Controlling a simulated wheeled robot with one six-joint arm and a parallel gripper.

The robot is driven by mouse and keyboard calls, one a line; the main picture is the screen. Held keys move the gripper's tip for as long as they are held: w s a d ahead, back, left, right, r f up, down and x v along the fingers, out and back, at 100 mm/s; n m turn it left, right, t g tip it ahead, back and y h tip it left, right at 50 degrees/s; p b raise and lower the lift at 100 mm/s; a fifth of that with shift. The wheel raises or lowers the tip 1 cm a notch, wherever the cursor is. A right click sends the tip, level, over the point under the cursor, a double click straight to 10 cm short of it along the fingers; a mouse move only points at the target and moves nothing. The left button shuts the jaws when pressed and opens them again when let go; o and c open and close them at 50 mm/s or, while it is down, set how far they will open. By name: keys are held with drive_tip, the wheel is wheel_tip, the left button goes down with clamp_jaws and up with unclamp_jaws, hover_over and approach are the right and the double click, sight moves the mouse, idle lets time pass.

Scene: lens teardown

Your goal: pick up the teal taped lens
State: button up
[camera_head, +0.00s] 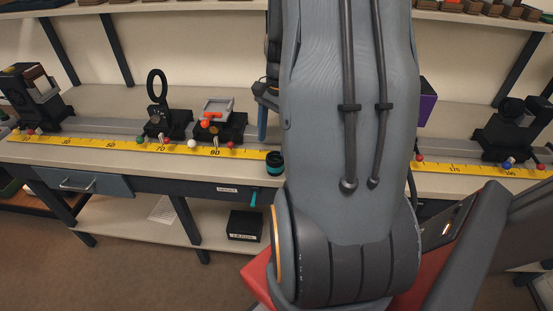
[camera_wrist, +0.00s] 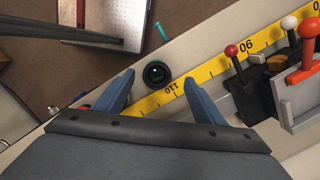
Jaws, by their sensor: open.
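The teal taped lens (camera_head: 274,163) is a short black cylinder with a teal band, standing upright at the front edge of the bench. In the wrist view the lens (camera_wrist: 157,73) shows from above, its dark glass facing up. My gripper (camera_wrist: 159,79) has its two blue fingers spread wide, with the lens ahead of the gap between their tips. The fingers do not appear to touch it. In the head view my arm hides most of the gripper; one blue finger (camera_head: 262,121) shows above and behind the lens.
A yellow scale (camera_head: 176,149) runs along the bench beside the lens. A mount with an orange-red lever (camera_head: 217,127) stands left of it, and a black ring mount (camera_head: 157,88) farther left. A teal rod (camera_head: 253,198) sticks out below the bench edge. Shelves overhang behind.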

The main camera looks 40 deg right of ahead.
sight(275, 157)
drive_tip(key=shift+s+d+m, duration=0.25)
drive_tip(key=shift+d+m, duration=0.15)
drive_tip(key=shift+d, duration=0.3)
drive_tip(key=shift+d+f, duration=0.2)
drive_tip(key=shift+a+f+p, duration=0.25)
drive_tip(key=shift+f+p, duration=0.1)
drive_tip(key=shift+f, duration=0.9)
drive_tip(key=shift+a+f+p, duration=0.25)
drive_tip(key=shift+f+p, duration=0.05)
drive_tip(key=shift+f, duration=0.9)
drive_tip(key=shift+a+f+p, duration=0.25)
drive_tip(key=shift+f+p, duration=0.1)
drive_tip(key=shift+f, duration=0.9)
drive_tip(key=c, duration=1.2)
drive_tip(key=shift+c, duration=0.2)
drive_tip(key=shift+r, duration=0.1)
